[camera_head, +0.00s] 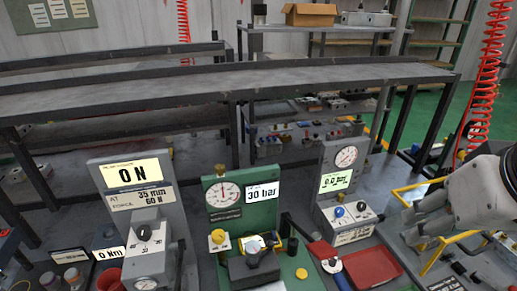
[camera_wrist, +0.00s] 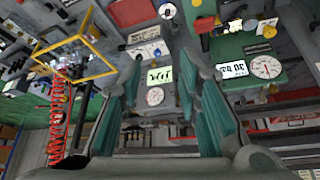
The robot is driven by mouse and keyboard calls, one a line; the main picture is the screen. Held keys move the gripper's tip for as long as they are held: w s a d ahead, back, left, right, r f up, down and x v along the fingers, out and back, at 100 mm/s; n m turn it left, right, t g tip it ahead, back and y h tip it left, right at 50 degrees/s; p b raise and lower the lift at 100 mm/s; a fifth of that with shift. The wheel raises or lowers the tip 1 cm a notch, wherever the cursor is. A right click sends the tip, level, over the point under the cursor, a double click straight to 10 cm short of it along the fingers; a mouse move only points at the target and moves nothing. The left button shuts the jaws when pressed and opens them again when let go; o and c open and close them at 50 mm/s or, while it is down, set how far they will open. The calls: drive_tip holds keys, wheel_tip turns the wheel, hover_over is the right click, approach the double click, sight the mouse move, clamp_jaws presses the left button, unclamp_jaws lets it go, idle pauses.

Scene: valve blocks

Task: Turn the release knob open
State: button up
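Several knobs show, and I cannot read which is labelled release. My gripper (camera_head: 415,225) is at the right, above the bench and apart from all knobs. In the wrist view, which is upside down, its fingers (camera_wrist: 163,68) are spread and empty, with the right grey station's gauge (camera_wrist: 155,96) visible between them.
A red tray (camera_head: 372,267) and a red-handled lever (camera_head: 322,250) lie in front of the right station. A yellow frame (camera_head: 440,240) stands beside my gripper. A left grey station (camera_head: 172,215) shows 0 N. A long grey table (camera_head: 210,80) runs behind.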

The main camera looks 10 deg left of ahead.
drive_tip(key=shift+o, duration=0.9)
drive_tip(key=w+a+n+g+y+b, duration=0.1)
drive_tip(key=w+a+n+g, duration=0.1)
drive_tip(key=w+a+n, duration=0.2)
drive_tip(key=w+a, duration=0.3)
drive_tip(key=w, duration=0.2)
drive_tip(key=shift+w+a+f+b, duration=0.25)
drive_tip(key=shift+a+f+b, duration=0.05)
drive_tip(key=shift+f+b, duration=0.1)
drive_tip(key=n+g+h+b, duration=0.1)
drive_tip(key=n+g+b, duration=0.25)
drive_tip(key=n, duration=0.65)
hover_over(218, 234)
wheel_tip(218, 234, down, 15)
wheel_tip(218, 234, down, 13)
drive_tip(key=shift+f+p, duration=0.15)
drive_tip(key=shift+p, duration=0.65)
drive_tip(key=c, duration=1.1)
